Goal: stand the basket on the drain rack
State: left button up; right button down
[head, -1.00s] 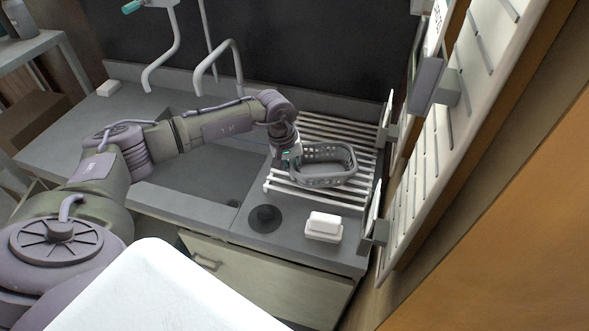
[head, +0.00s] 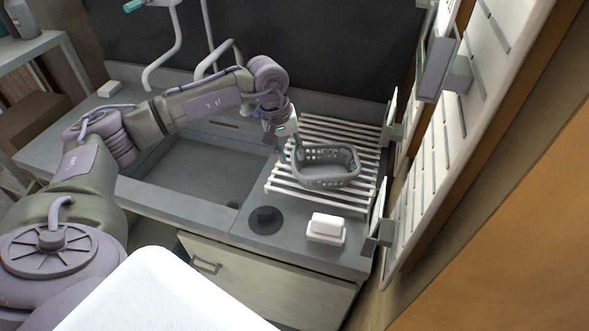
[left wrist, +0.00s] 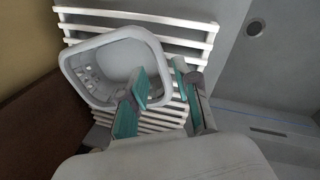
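The grey basket (head: 328,176) stands upright on the white slatted drain rack (head: 283,187), right of the sink. In the left wrist view the basket (left wrist: 78,52) shows from above, on the rack (left wrist: 190,22). My left gripper (head: 289,154) is at the basket's left end, pointing down. In the left wrist view its teal-padded fingers (left wrist: 160,82) are spread apart, with the basket's near rim close to or between them. I cannot tell whether a finger touches the rim. My right gripper is not in view.
The empty sink basin (head: 200,172) lies left of the rack. A white slatted panel (head: 440,150) rises close on the right.

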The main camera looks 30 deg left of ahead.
pick_arm(q)
jog(key=shift+s+a+r+b, duration=0.1)
jog(key=shift+a+r+b, duration=0.05)
jog(key=shift+r, duration=0.65)
jog(key=shift+s+a+r+b, duration=0.1)
jog(key=shift+r, duration=0.65)
jog(key=shift+s+a+r+b, duration=0.1)
jog(key=shift+a+r+b, duration=0.05)
jog(key=shift+r, duration=0.65)
